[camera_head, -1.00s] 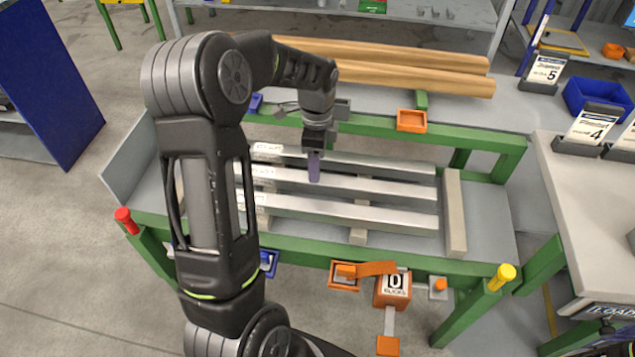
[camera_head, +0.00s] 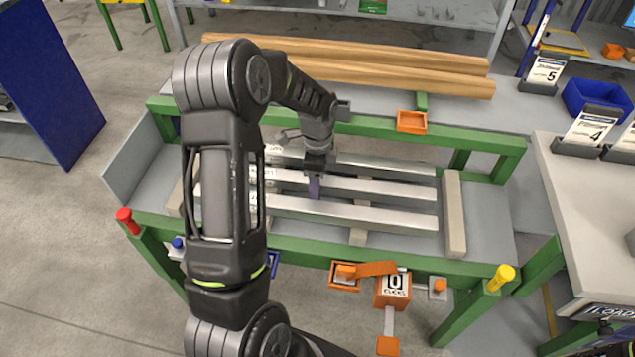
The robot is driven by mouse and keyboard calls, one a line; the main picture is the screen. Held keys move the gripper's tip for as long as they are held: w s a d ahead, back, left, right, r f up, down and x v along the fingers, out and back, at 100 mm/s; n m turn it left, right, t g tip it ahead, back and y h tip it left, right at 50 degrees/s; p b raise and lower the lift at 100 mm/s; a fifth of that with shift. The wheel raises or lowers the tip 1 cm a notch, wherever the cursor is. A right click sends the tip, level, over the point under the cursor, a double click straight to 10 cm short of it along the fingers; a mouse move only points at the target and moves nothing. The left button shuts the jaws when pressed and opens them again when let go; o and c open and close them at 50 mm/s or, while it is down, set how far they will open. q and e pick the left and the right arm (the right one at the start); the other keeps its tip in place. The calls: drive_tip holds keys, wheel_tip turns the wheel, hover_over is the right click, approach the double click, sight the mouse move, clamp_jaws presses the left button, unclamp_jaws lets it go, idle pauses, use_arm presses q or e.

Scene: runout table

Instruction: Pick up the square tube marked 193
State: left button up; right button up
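Three silver square tubes lie side by side across the runout table (camera_head: 485,215): a back tube (camera_head: 385,164), a middle tube (camera_head: 380,187) and a front tube (camera_head: 370,215). Marks near their left ends are partly hidden by my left arm and too small to read, so I cannot tell which is 193.
Wooden beams (camera_head: 420,75) lie behind the green rail (camera_head: 465,138). A pale crosswise bar (camera_head: 454,215) lies by the tubes' right ends. A red post (camera_head: 128,220) and a yellow post (camera_head: 502,277) stand at the front corners.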

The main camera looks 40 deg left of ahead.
idle(0.5)
use_arm(q)
clamp_jaws()
idle(0.5)
drive_tip(key=shift+r, duration=0.1)
idle(0.7)
